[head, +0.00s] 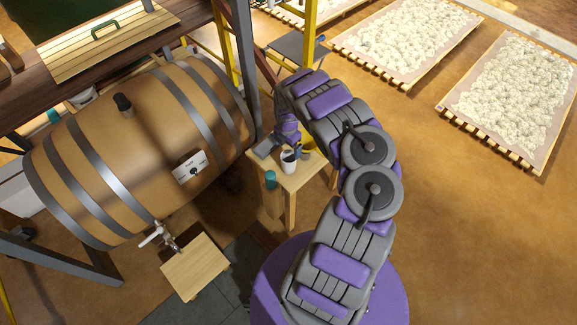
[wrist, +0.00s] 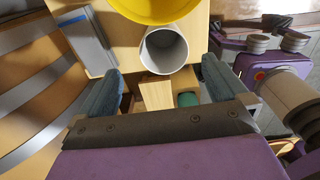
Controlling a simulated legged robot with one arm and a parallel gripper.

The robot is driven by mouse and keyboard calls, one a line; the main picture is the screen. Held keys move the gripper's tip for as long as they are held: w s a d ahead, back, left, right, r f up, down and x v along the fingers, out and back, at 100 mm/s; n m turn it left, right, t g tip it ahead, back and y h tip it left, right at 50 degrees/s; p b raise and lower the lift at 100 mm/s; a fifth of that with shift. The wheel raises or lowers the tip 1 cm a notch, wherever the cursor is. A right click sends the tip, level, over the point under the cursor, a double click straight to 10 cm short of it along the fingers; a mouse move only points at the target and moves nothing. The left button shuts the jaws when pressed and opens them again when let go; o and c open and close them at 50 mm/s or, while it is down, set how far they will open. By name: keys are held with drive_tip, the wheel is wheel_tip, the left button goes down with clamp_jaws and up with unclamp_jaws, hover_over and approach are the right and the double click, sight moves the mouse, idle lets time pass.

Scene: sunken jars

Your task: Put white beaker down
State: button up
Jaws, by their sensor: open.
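The white beaker (head: 288,164) stands upright on a small wooden table (head: 309,174) in the head view. In the wrist view, the beaker (wrist: 165,50) shows its open mouth and grey inside, near the table's edge. My gripper (wrist: 160,77) is open, with one blue-grey finger on each side. The beaker appears just beyond the fingertips, and neither finger visibly touches it. In the head view, my gripper (head: 290,142) is small and close above the beaker; its fingers are hard to make out.
A yellow container (wrist: 152,8) stands close behind the beaker. A flat grey item (wrist: 86,40) lies on the table to the left. A teal object (head: 270,179) is at the table's near side.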

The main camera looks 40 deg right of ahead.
sight(289, 157)
drive_tip(key=f+b, duration=0.1)
drive_tip(key=f, duration=0.1)
drive_tip(key=f+b, duration=0.2)
drive_tip(key=f, duration=0.1)
drive_tip(key=f+b, duration=0.1)
drive_tip(key=f, duration=0.2)
drive_tip(key=shift+s+f, duration=0.15)
drive_tip(key=shift+s, duration=0.1)
drive_tip(key=shift+d, duration=0.1)
drive_tip(key=c, duration=1.1)
drive_tip(key=shift+r, duration=0.2)
drive_tip(key=shift+c, duration=0.2)
